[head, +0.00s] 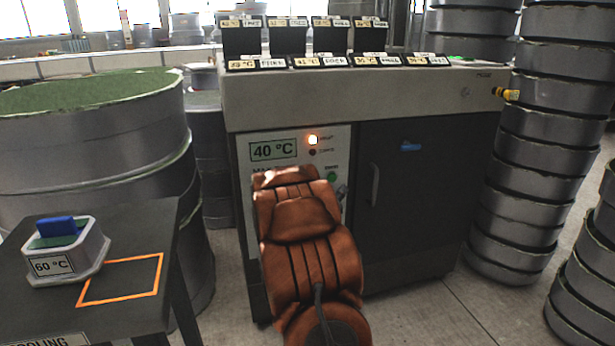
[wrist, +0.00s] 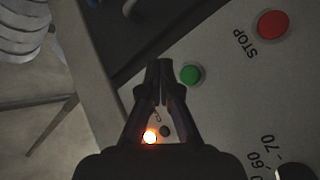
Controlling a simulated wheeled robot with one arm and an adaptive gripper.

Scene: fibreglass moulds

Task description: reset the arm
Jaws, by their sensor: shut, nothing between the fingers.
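My arm, in an orange-brown cover, reaches forward to the machine's control panel in the head view and hides part of it. My gripper (wrist: 160,68) is shut and empty in the wrist view, its fingertips together in front of the panel (wrist: 220,120). A green button (wrist: 191,75) is just right of the fingertips; I cannot tell whether they touch. A red button marked STOP (wrist: 272,24) is at upper right. A lit orange lamp (wrist: 150,137) shows between the fingers; it also shows in the head view (head: 312,139). The display (head: 273,149) reads 40 °C.
A dark table (head: 130,235) at left holds a white mould labelled 60 °C (head: 66,255) with a blue block, beside an orange outline (head: 122,279). Labelled black holders (head: 289,38) stand on the machine. Stacked grey drums (head: 535,150) stand right. Some floor (head: 500,310) is clear at lower right.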

